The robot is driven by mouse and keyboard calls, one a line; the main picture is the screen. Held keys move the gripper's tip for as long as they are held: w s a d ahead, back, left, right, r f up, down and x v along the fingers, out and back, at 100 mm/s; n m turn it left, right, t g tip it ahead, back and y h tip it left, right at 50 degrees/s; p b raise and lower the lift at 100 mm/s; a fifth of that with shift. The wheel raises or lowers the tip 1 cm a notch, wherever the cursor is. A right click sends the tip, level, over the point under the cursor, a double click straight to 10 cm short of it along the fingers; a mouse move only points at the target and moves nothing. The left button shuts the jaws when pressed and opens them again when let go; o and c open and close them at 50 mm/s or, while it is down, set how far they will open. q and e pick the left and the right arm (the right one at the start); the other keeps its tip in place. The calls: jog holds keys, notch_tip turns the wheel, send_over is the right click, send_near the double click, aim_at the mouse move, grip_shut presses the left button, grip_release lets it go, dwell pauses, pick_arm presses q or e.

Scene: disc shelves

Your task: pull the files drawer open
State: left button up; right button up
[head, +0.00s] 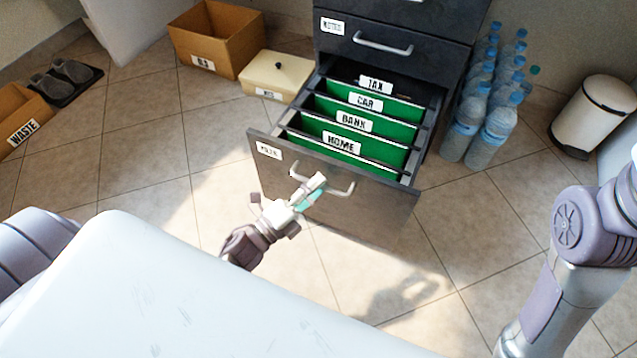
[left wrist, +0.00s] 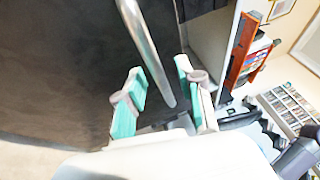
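The files drawer (head: 232,165) is the low dark grey drawer with a small, blurred white label at its front's upper left. It stands pulled out from the cabinet, showing green folders labelled TAX, CAR, BANK and HOME. Its silver bar handle (head: 345,192) also shows in the left wrist view (left wrist: 140,42). My left gripper (head: 310,190) is at the left part of this handle. In the left wrist view its green-padded fingers (left wrist: 162,85) stand apart on both sides of the bar, with gaps visible. My right arm shows at the right, but its gripper is out of view.
A closed drawer (head: 345,45) is above. Water bottles (head: 490,137) stand close at the cabinet's right, beside a white bin (head: 588,118). A cardboard box (head: 228,52) and cream box (head: 272,82) stand at its left. The tiled floor before the drawer is clear.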

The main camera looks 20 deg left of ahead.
pick_arm(q)
jog(key=v, duration=1.1)
